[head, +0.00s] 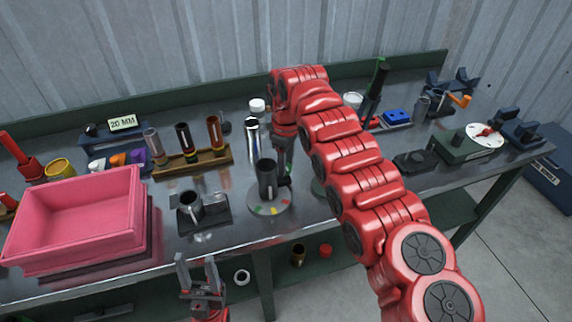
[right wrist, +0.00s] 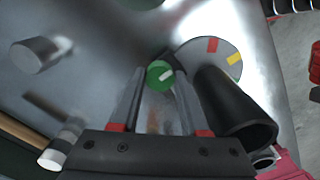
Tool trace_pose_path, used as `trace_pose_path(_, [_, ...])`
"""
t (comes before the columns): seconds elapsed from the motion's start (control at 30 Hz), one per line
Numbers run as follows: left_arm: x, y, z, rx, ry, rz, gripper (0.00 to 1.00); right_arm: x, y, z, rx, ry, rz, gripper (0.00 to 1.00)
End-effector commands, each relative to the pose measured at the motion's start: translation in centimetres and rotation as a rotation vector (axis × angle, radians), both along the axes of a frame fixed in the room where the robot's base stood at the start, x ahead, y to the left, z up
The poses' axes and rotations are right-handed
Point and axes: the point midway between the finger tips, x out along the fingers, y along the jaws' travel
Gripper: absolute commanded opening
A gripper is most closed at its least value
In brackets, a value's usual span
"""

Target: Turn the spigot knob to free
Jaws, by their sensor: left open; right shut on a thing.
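The spigot knob (right wrist: 160,76) is green with a white mark and shows in the right wrist view between my right gripper's fingertips (right wrist: 164,72). My right gripper is shut on it. In the head view this gripper (head: 284,172) comes down just right of an upright black cylinder (head: 266,182), and the knob is mostly hidden there. The cylinder stands on a round grey plate (head: 261,209) with red, yellow and green marks, and it also shows in the right wrist view (right wrist: 232,108). My left gripper (head: 195,274) is open and empty in front of the bench.
A pink bin (head: 80,215) stands at the left. A dark block with a short tube (head: 203,213) sits left of the plate. A wooden rack of tubes (head: 193,161) is behind. My right arm covers the bench's middle right. A white dial (head: 485,135) is far right.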

Motion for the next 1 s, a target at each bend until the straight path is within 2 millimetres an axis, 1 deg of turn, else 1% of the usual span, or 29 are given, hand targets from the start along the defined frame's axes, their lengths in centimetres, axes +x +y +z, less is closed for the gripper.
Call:
trace_pose_path(0.4, [0.0,0.0,0.0,0.0,0.0,0.0,0.5,0.1,0.0,0.1,0.0,-0.002,0.006,0.0])
trace_pose_path(0.43, [0.0,0.0,0.0,0.0,0.0,0.0,0.5,0.1,0.0,0.1,0.0,-0.003,0.006,0.5])
trace_pose_path(0.57, [0.0,0.0,0.0,0.0,0.0,0.0,0.5,0.1,0.0,0.1,0.0,-0.002,0.006,0.73])
trace_pose_path(0.6, [0.0,0.0,0.0,0.0,0.0,0.0,0.5,0.0,0.0,0.1,-0.001,-0.002,0.006,0.74])
trace_pose_path(0.87, [0.0,0.0,-0.1,0.0,0.0,0.0,0.5,0.0,0.0,0.1,0.0,-0.001,0.005,0.74])
trace_pose_path(0.97, [0.0,0.0,-0.2,0.0,0.0,0.0,0.5,0.0,0.0,0.6,-0.001,-0.002,0.006,0.74])
trace_pose_path(1.0, [0.0,0.0,-0.3,0.0,0.0,0.0,0.5,0.0,0.0,1.1,-0.001,-0.002,0.007,0.74])
